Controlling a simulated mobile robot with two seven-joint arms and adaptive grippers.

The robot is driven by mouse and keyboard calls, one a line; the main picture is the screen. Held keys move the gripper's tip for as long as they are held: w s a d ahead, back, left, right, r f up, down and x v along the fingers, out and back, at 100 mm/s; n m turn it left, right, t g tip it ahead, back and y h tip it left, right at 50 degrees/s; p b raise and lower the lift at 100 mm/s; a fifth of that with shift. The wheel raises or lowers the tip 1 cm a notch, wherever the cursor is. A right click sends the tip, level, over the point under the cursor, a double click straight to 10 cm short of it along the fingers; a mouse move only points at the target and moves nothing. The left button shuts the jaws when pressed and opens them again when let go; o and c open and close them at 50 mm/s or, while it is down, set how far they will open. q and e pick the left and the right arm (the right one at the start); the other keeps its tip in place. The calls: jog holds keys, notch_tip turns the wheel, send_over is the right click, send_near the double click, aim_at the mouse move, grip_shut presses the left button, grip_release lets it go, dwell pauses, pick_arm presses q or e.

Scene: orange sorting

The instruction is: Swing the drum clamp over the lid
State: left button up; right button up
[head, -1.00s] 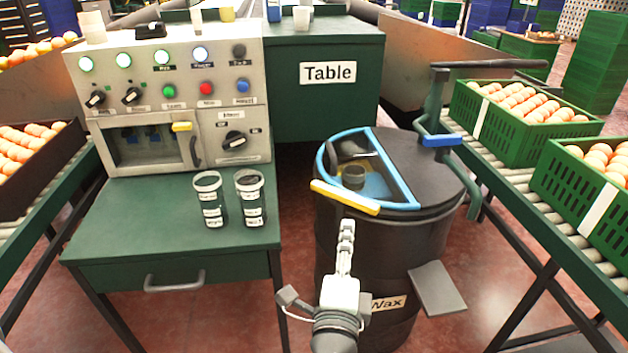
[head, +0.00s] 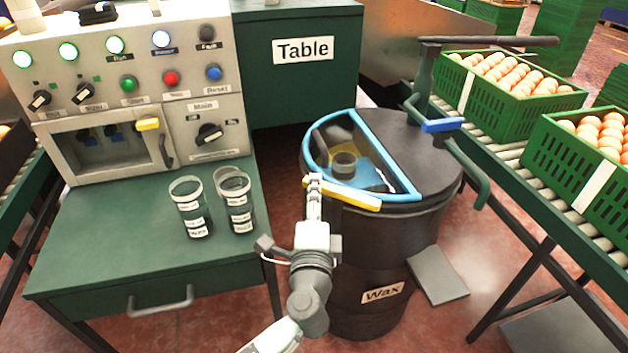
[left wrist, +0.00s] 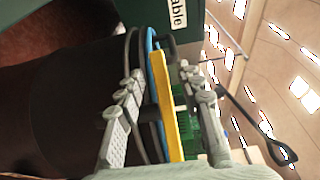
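The dark drum (head: 345,255) labelled "Wax" stands right of the bench, with a dark lid (head: 400,140) on top. A blue-rimmed, see-through half-round hatch (head: 408,190) with a yellow handle (head: 345,193) lies on the lid's left half, apparently down. The clamp (head: 440,126), a dark green bent bar with a blue grip, is at the drum's right rim. My left gripper (head: 313,182) is at the left end of the yellow handle. In the left wrist view its open fingers (left wrist: 162,76) stand either side of the yellow handle (left wrist: 165,105); contact is unclear. My right gripper is not in view.
A roller conveyor (head: 500,160) with green crates of oranges (head: 585,170) runs close on the right. A grey pedal (head: 438,275) sticks out at the drum's foot.

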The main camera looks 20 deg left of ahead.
pick_arm(q)
jog(key=shift+x, duration=1.65)
jog(key=shift+s, duration=0.1)
grip_shut()
